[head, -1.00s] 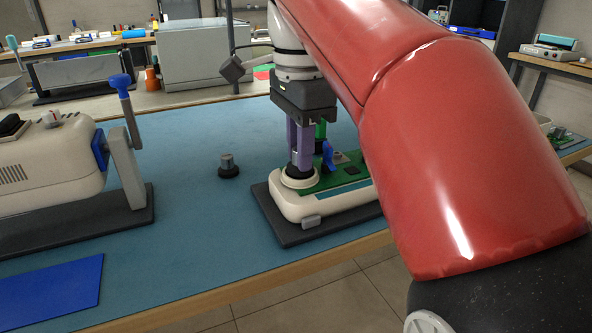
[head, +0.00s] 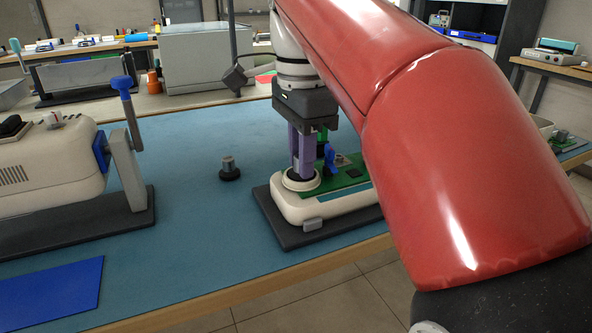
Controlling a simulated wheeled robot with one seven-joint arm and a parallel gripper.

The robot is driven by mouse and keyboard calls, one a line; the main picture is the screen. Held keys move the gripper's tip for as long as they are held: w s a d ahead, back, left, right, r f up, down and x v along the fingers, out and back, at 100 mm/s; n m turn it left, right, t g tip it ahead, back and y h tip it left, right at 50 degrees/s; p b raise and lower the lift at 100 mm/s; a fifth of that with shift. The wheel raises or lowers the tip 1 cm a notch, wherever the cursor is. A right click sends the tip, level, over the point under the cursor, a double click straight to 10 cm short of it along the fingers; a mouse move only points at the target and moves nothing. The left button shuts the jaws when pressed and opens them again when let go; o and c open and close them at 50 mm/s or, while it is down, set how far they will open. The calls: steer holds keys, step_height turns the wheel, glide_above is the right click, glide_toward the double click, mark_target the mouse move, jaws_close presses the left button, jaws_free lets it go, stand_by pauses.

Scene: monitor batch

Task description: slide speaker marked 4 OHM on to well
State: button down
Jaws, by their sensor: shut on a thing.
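My gripper (head: 302,175) points straight down, its purple fingers shut over the round well at the left end of a cream-coloured housing (head: 312,208). The housing lies on a dark base plate (head: 285,238) and carries a green circuit board (head: 345,190). The fingertips reach inside the pale ring of the well (head: 289,184). What they grip is mostly hidden, and no 4 OHM marking can be read. A separate small grey-topped speaker-like part with a black base (head: 229,170) stands upright on the blue mat, left of the housing.
A cream machine (head: 50,170) with a blue-handled lever (head: 128,110) stands at the left. A flat blue panel (head: 50,293) lies at the front left. My red arm covers the right side. The mat (head: 190,235) between machine and housing is mostly clear.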

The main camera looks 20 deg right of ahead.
steer(key=c, duration=1.2)
jaws_free()
